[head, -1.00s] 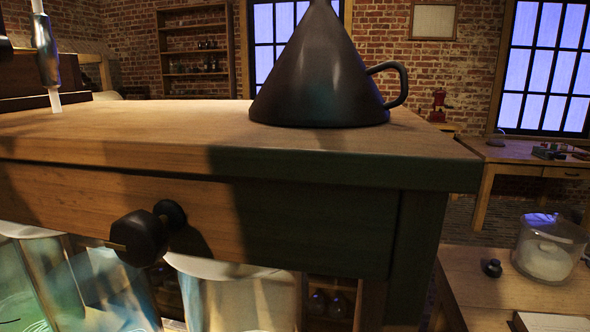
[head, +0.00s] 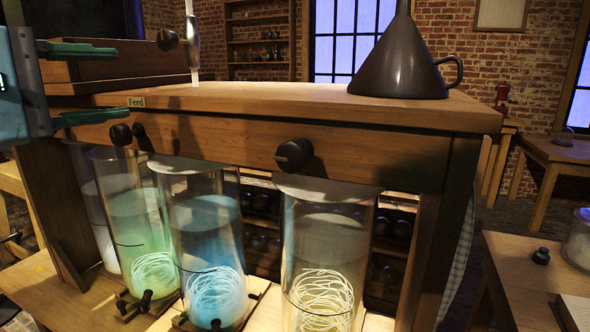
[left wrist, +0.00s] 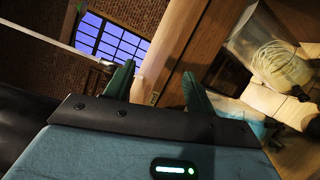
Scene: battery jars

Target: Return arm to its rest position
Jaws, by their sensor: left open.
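My left gripper (head: 88,84) is at the left edge of the head view, with two green fingers spread apart and nothing between them. In the left wrist view its green fingers (left wrist: 158,88) also stand apart and empty, with the wooden bench edge beyond them. In the head view it is in front of the left end of the bench (head: 270,98), near the "Feed" label (head: 136,101). I cannot tell whether it touches the bench. My right gripper is not in view.
Tall glass jars, one greenish (head: 140,225), one blue (head: 207,240) and one clear (head: 325,255), stand under the bench. Dark knobs (head: 294,155) stick out from its front. A dark funnel (head: 400,65) stands on top. A side table (head: 525,275) is at right.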

